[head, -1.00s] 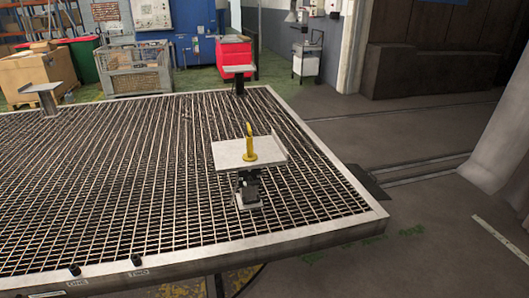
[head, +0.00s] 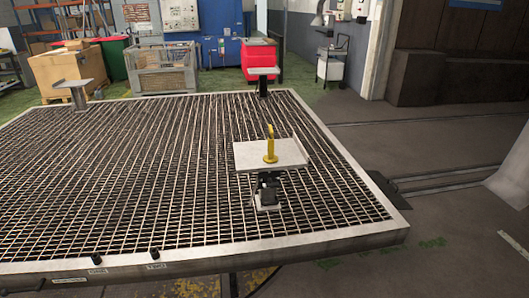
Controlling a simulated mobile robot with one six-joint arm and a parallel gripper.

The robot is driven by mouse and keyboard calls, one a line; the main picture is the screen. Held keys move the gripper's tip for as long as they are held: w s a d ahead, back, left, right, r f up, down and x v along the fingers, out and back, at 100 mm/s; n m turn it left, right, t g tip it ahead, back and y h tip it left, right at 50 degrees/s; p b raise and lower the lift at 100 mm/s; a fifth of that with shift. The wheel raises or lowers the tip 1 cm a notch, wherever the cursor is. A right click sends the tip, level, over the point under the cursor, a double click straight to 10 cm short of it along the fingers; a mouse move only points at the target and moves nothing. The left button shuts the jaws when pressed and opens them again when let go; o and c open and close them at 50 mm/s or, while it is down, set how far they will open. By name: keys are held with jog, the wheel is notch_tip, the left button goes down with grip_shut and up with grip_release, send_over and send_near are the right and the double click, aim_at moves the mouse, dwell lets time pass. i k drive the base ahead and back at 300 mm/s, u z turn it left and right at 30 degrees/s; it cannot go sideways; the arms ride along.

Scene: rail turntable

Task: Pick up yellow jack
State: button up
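The yellow jack (head: 270,147) stands upright on a small pale platform (head: 248,153) in the head view, right of the middle. It has a round base and a tall upper part with a loop-like top. The platform sits on a dark post with a foot on the grated table (head: 150,170). My gripper is not in view, and nothing touches the jack.
Two other pale stands, one at the far left (head: 80,84) and one at the back (head: 263,71), rise from the table. The table has a raised metal rim (head: 370,235). Open floor (head: 450,215) lies to the right. Bins and crates stand behind.

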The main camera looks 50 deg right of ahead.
aim_at(270, 158)
jog(key=i, duration=0.9)
jog(key=z, duration=0.05)
